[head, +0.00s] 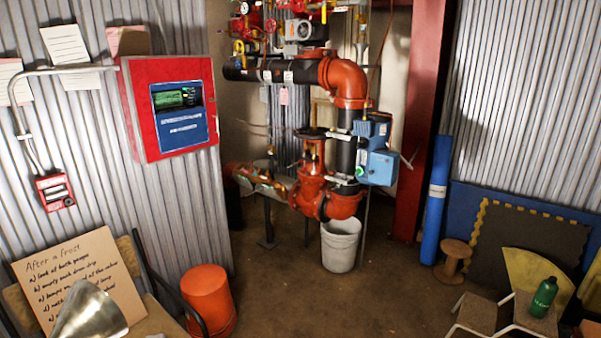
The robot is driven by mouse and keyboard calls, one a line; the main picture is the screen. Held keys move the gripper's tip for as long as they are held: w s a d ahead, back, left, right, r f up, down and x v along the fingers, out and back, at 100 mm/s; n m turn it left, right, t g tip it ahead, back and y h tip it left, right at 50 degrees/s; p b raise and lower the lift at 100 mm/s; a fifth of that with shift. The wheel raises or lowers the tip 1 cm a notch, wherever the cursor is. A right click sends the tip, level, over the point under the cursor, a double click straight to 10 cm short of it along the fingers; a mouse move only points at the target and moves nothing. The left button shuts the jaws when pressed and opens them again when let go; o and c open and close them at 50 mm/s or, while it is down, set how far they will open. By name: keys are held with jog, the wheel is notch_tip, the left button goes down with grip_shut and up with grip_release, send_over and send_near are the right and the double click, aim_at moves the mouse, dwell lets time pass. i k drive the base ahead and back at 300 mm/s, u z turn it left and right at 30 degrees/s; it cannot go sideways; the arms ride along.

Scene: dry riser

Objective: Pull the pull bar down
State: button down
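A small red pull station (55,190) is fixed to the corrugated wall at the left. It has a pale band across its front, which seems to be the pull bar (54,188); it is too small to tell its exact position. A grey conduit runs down to the station from above. My gripper is not in view, and nothing is seen touching the station.
A red alarm panel (170,105) hangs right of the station. Below stand a handwritten board (85,265), a shiny metal cone (88,312) and an orange bucket (208,300). Red and black pipework (340,130) stands behind a white bucket (340,245). The middle floor is clear.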

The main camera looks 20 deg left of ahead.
aim_at(51, 193)
jog(key=u, duration=0.15)
jog(key=i, duration=1.65)
jog(key=u, duration=0.9)
jog(key=i, duration=0.85)
jog(key=u, duration=1.65)
jog(key=i, duration=0.85)
jog(key=u, duration=0.55)
